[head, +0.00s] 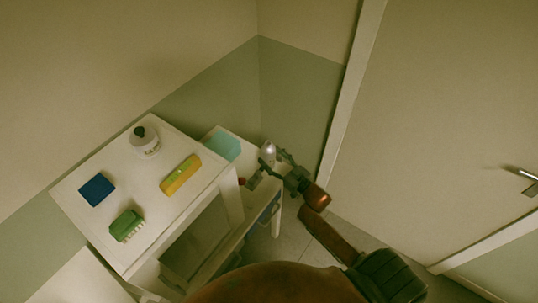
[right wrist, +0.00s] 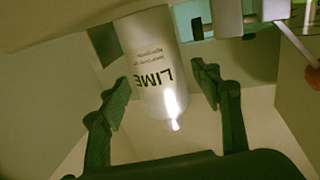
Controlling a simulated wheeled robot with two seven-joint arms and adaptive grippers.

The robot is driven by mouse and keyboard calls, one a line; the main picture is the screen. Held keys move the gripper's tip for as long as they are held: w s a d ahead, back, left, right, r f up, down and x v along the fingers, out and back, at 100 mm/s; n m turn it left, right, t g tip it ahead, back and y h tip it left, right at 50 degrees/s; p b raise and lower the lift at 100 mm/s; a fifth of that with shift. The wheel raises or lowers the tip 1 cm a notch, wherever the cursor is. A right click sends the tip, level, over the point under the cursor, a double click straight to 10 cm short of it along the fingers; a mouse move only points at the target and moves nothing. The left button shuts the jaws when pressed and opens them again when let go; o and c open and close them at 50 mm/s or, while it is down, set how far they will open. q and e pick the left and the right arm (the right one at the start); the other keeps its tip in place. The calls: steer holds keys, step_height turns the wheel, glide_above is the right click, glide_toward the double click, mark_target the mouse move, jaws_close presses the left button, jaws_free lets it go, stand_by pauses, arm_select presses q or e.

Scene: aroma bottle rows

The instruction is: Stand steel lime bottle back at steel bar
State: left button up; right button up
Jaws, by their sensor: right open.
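The lime bottle (right wrist: 150,60) is a pale cylinder with "LIME" in dark letters and a bright glint near its end. In the right wrist view it lies between the two dark fingers of my right gripper (right wrist: 162,82), with visible gaps on both sides. In the head view a small shiny pale bottle (head: 269,151) shows at the fingers of my right gripper (head: 274,163), beside the lower shelf. My right gripper is open. I cannot clearly pick out a steel bar. My left gripper is out of view.
A door (head: 450,110) is on the right.

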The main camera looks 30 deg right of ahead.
steer(key=s+d, duration=0.1)
steer(key=s, duration=0.9)
steer(key=shift+d, duration=0.35)
